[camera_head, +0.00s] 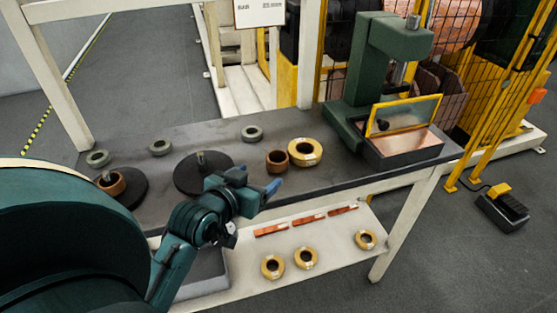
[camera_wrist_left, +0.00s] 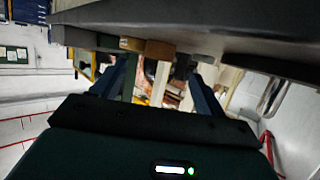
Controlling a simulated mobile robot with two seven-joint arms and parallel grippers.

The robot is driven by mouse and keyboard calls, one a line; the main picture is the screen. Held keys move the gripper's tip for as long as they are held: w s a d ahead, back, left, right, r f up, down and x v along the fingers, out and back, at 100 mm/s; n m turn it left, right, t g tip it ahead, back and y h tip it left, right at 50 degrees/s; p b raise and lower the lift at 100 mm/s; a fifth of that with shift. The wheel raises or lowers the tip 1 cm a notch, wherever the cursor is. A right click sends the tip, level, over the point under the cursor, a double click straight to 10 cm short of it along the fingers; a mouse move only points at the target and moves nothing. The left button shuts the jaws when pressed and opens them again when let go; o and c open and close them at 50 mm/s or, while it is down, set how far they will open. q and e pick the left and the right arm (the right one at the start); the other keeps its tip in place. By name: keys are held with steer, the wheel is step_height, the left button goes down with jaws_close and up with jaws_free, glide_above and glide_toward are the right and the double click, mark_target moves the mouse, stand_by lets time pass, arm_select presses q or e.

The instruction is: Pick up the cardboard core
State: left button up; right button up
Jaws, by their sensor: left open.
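A short brown cardboard core (camera_head: 277,161) stands on the dark worktable, just left of a yellow roll. It also shows in the left wrist view (camera_wrist_left: 160,49), where the picture looks upside down and the tabletop is above. A second brown ring (camera_head: 111,184) sits around a post on a black disc at the left; I cannot tell if it is also cardboard. My left gripper (camera_head: 257,179) is open and empty near the table's front edge, on the near side of the core, with its fingers apart from it. Its two fingers also show in the left wrist view (camera_wrist_left: 162,82). My right gripper is not visible.
The yellow roll (camera_head: 305,152) stands right of the core. A black disc with a post (camera_head: 202,174) is to the left. Several grey-green rings lie along the back. A green press (camera_head: 376,65) stands at the right. The lower shelf (camera_head: 336,241) holds rolls and copper-coloured strips.

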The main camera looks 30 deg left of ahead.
mark_target(272, 165)
arm_select(q)
steer(key=x, duration=0.8)
steer(key=shift+w, duration=0.1)
steer(key=c, duration=1.1)
steer(key=shift+r, duration=0.1)
